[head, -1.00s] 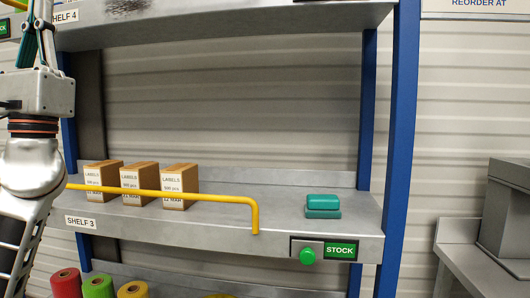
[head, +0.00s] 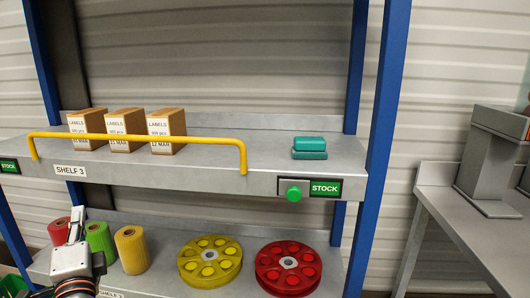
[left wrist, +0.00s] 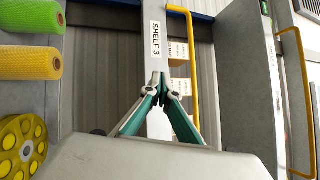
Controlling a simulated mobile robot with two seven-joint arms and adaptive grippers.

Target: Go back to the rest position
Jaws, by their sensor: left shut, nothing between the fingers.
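My left gripper (head: 77,222) is low at the left in the head view, in front of the lower shelf and close to the red roll (head: 59,231) and green roll (head: 99,240). In the left wrist view its two green-and-grey fingers (left wrist: 161,80) meet at the tips, with nothing between them. That view is turned sideways and shows the Shelf 3 edge beyond the tips. My right gripper is not in either view.
Shelf 3 (head: 225,178) carries several label boxes behind a yellow rail (head: 140,136), and a teal block (head: 309,148). Below are a yellow roll (head: 131,250), a yellow reel (head: 209,261) and a red reel (head: 288,268). A grey side table (head: 436,190) stands right.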

